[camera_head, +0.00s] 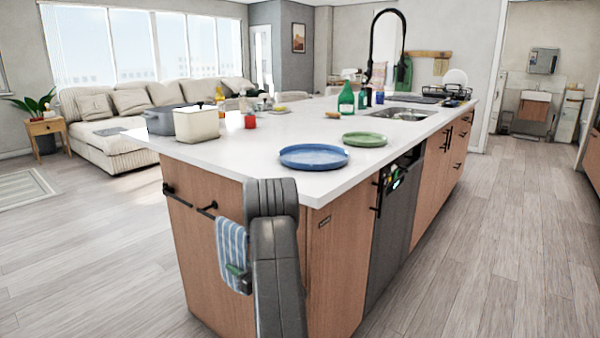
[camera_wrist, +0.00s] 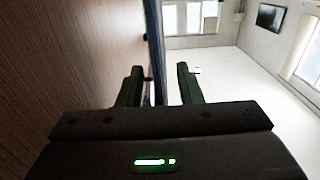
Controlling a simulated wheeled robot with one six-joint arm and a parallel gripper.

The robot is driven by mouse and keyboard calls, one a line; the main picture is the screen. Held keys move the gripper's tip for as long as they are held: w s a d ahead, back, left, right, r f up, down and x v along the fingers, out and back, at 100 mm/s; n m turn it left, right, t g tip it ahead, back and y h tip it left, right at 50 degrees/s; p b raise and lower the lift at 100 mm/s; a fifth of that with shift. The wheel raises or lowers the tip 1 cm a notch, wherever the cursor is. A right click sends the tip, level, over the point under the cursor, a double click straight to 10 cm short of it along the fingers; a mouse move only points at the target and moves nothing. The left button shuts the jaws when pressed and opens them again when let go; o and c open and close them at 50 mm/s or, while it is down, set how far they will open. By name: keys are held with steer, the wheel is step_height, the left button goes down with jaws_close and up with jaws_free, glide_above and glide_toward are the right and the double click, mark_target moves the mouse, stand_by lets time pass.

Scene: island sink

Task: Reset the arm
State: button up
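My gripper shows in the wrist view (camera_wrist: 160,69) with its two dark green fingers apart. A narrow dark-blue strip (camera_wrist: 154,35) stands upright in the gap beyond the fingertips; it looks like a towel seen edge-on. I see no finger closed on it. In the head view my arm comes up at the bottom middle and bends down beside the island's near end. A small part of my gripper (camera_head: 238,271) shows there, over the lower part of a blue-and-white striped towel (camera_head: 230,241). The towel hangs from a black rail (camera_head: 205,208). My arm hides part of the panel.
The white-topped island (camera_head: 237,157) fills the middle. A blue plate (camera_head: 313,156) and a green plate (camera_head: 364,139) lie near its front edge. A grey pot (camera_head: 161,121) and a beige box (camera_head: 196,124) stand at its left. Floor is clear on both sides.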

mark_target(239, 256)
steer(key=r+p, duration=0.1)
steer(key=r, duration=0.1)
steer(key=r+p, duration=0.1)
steer(key=shift+d+r+p, duration=0.2)
steer(key=shift+d+p, duration=0.05)
steer(key=shift+p, duration=0.1)
steer(key=shift+s+d+r+t+y, duration=0.2)
steer(key=shift+s+d+t+y, duration=0.35)
steer(key=shift+s+d+y, duration=0.2)
steer(key=shift+s+d+r+t+y, duration=0.15)
steer(key=shift+s+d+t+y, duration=0.45)
steer(key=shift+d, duration=0.25)
steer(key=shift+b, duration=0.3)
